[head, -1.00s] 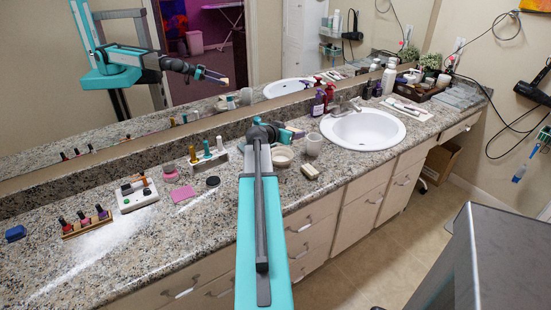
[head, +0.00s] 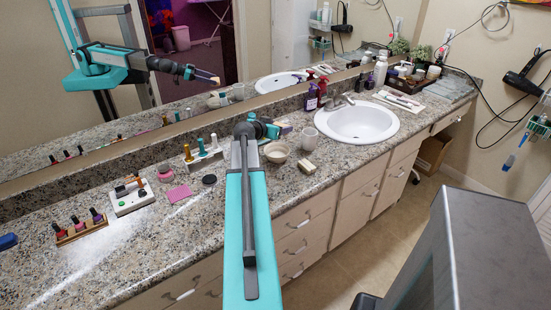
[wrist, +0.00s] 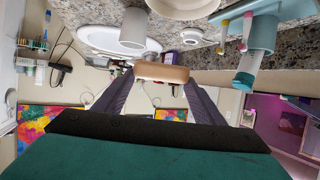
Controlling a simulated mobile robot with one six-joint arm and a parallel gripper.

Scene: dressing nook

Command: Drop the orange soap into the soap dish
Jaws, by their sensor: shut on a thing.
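My gripper (wrist: 160,80) is shut on a peach-orange bar, the orange soap (wrist: 160,72), held crosswise between the fingertips in the wrist view. In the head view my arm reaches over the counter and largely hides the gripper; the mirror reflects its tip with the bar, above the counter. A round cream bowl (head: 277,152), possibly the soap dish, stands on the counter just right of my arm. It also shows at the top of the wrist view (wrist: 185,6). A pale cream block (head: 307,167) lies near the counter's front edge.
A white mug (head: 307,137) stands beside the bowl, left of the sink (head: 357,122). Purple bottles (head: 312,97) stand behind. Left of my arm are a dark round lid (head: 209,180), a pink pad (head: 179,193) and a white switch box (head: 132,196). The mirror runs along the back.

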